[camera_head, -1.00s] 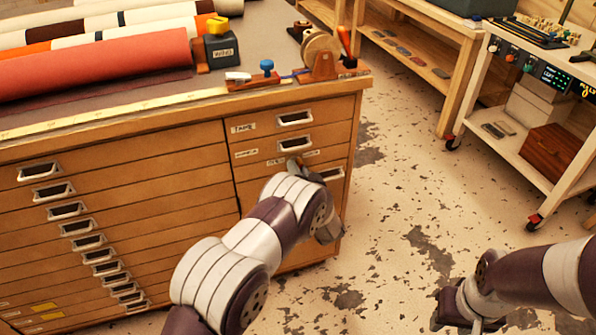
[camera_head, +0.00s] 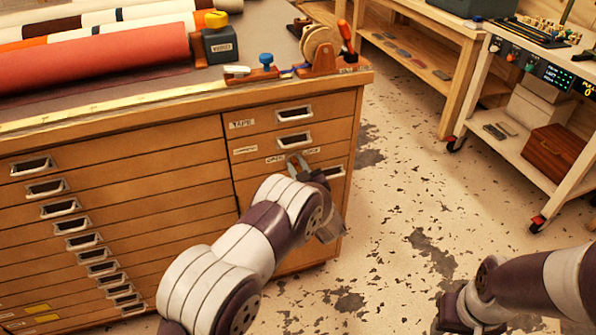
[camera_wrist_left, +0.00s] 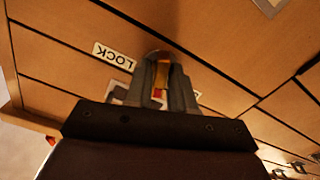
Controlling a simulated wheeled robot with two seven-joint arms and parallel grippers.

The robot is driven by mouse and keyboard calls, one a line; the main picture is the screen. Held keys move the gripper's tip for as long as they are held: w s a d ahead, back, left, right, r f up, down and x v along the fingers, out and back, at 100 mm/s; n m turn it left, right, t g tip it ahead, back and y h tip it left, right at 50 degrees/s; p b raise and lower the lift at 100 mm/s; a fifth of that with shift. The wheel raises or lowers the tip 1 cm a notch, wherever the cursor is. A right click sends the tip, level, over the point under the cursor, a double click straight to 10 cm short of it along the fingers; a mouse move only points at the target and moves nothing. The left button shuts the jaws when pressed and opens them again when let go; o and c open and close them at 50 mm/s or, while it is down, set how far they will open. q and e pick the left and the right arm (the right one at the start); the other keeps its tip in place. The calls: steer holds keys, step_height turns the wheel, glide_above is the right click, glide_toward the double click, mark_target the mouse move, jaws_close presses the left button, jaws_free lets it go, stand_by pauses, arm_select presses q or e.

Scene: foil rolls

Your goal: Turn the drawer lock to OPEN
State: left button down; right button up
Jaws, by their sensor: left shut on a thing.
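The drawer lock is a small knob with brass and red parts (camera_wrist_left: 159,92), seen between the fingers of my left gripper (camera_wrist_left: 162,85) in the left wrist view. The gripper is shut on it, close against the wooden drawer front. A white LOCK label (camera_wrist_left: 114,56) shows upside down beside the fingers, and another label is mostly hidden behind them. In the head view my left gripper (camera_head: 297,165) is at the cabinet's (camera_head: 175,145) right drawer column, below the TAPE drawer. The knob's exact angle is hard to tell. My right gripper (camera_head: 452,311) hangs over the floor, away from the cabinet.
The cabinet top holds a red roll (camera_head: 95,65), a dark labelled block (camera_head: 220,46), a blue-knobbed tool (camera_head: 266,66) and a tape dispenser (camera_head: 318,52). A white cart (camera_head: 510,160) stands at the right. The floor between cart and cabinet is clear.

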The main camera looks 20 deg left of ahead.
arm_select(q)
steer(key=n+b, duration=0.2)
steer(key=n, duration=0.3)
steer(key=shift+f, duration=0.15)
stand_by(0.3)
steer(key=c, duration=1.1)
jaws_free()
steer(key=shift+c, duration=0.2)
steer(key=p+v, duration=0.2)
steer(key=v, duration=1)
steer(key=shift+s+d+p, duration=0.25)
steer(key=shift+s+p, duration=0.05)
